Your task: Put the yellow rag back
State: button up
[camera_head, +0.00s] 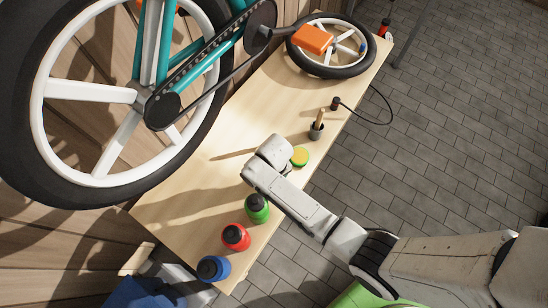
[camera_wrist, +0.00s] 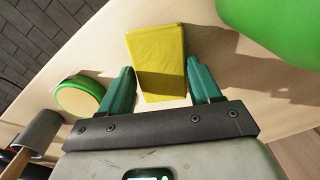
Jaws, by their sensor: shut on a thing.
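The yellow rag (camera_wrist: 157,45) shows in the wrist view as a flat, folded rectangle. It lies between the two teal fingers of my gripper (camera_wrist: 159,70), which is shut on it. Its near end is between the fingers and its far end reaches out past the fingertips. Pale bench wood shows around it; I cannot tell if the rag touches the bench. In the head view my gripper is hidden beneath my wrist, over the middle of the workbench (camera_head: 222,168), and the rag is hidden there too.
A green tin with a yellow top (camera_head: 299,156) sits close beside my gripper. Green (camera_head: 257,208), red (camera_head: 236,237) and blue (camera_head: 213,268) bottles stand along the near bench. A wooden-handled tool (camera_head: 317,128) and a loose wheel (camera_head: 332,46) are farther off. A bicycle (camera_head: 150,90) overhangs the left.

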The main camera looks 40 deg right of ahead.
jog(key=o, duration=0.9)
jog(key=shift+r, duration=0.1)
notch_tip(320, 180, up, 12)
jog(key=p, duration=0.2)
jog(key=shift+t, duration=0.5)
jog(key=s+d+r, duration=0.2)
jog(key=s, duration=0.3)
jog(key=s+d+r, duration=0.3)
jog(key=s, duration=0.3)
jog(key=s+d+r, duration=0.2)
jog(key=s+r, duration=0.1)
jog(key=s, duration=0.2)
jog(key=shift+s+d, duration=0.25)
jog(key=shift+d, duration=0.15)
